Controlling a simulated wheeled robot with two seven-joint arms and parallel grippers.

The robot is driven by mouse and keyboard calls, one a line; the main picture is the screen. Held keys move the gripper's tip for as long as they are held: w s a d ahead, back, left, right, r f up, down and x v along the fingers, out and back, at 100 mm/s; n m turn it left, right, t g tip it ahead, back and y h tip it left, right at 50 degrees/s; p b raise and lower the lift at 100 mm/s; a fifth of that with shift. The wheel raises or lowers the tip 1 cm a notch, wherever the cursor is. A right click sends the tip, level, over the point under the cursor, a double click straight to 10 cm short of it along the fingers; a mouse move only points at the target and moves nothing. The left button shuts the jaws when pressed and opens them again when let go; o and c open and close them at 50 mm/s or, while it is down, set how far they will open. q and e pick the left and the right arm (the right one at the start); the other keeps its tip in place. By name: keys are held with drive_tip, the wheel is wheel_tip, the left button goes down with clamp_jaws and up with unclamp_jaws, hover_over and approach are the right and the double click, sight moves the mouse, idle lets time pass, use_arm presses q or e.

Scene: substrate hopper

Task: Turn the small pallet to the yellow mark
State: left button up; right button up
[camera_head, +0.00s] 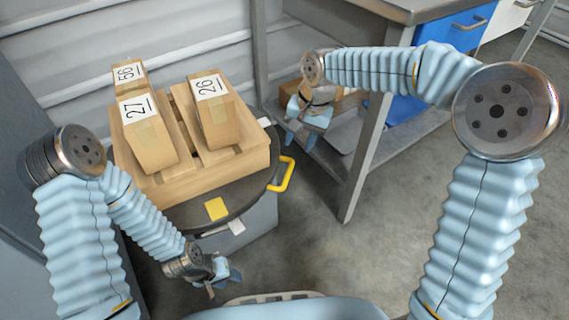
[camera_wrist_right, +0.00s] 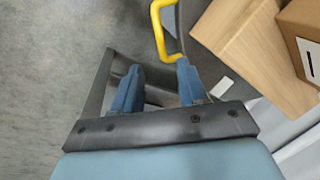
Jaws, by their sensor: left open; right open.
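The small wooden pallet (camera_head: 205,172) lies on a dark round turntable (camera_head: 262,183) with three cardboard boxes on it. A yellow handle (camera_head: 284,174) sticks out from the turntable's right edge. A yellow square mark (camera_head: 216,209) is on the near part of the disc. My right gripper (camera_head: 303,128) is open and empty, up and right of the handle in the head view. In the right wrist view the handle (camera_wrist_right: 160,28) shows just beyond the open fingers (camera_wrist_right: 158,82), not clearly between them. My left gripper (camera_head: 222,277) is open and low in front of the turntable.
The boxes are labelled 56 (camera_head: 128,72), 27 (camera_head: 148,140) and 26 (camera_head: 212,115). A grey base (camera_head: 250,228) carries the turntable, with a white tag (camera_head: 237,227) at its front. A metal workbench leg (camera_head: 368,150) and lower shelf (camera_head: 420,125) stand right of my right gripper.

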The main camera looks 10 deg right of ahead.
sight(288, 173)
drive_tip(key=f, duration=0.4)
drive_tip(key=a+f+b, duration=0.1)
drive_tip(key=f, duration=0.3)
drive_tip(key=w+a+f+b, duration=0.1)
drive_tip(key=f, duration=0.3)
drive_tip(key=shift+a+f, duration=0.1)
drive_tip(key=shift+f, duration=0.25)
clamp_jaws()
